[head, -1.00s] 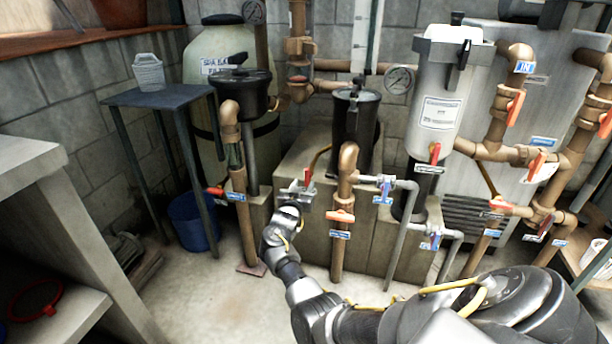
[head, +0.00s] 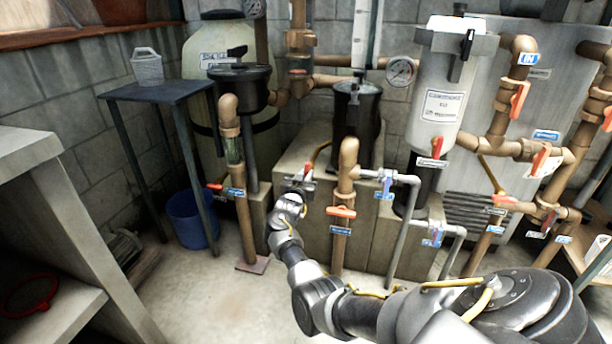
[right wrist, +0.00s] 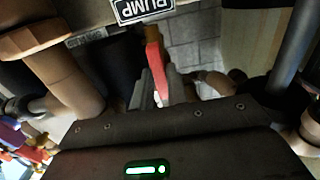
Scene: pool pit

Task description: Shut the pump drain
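The pump drain is a small valve with a red lever handle (head: 308,172), low on the pump in front of the dark pump pot (head: 356,125). My right gripper (head: 298,186) is at this valve. In the right wrist view, the red handle (right wrist: 155,62) stands between the two grey fingertips of my right gripper (right wrist: 160,80). They sit close on both sides of it, and the gripper looks shut on it. A label reading PUMP (right wrist: 143,8) appears upside down above. The valve body is partly hidden by the fingers. My left gripper is out of view.
A brown pipe with an orange-handled valve (head: 341,212) stands just right of my gripper. Another upright pipe (head: 240,200) with a red handle stands to the left. A blue bucket (head: 190,222) is under the small table (head: 160,92). The floor between is clear.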

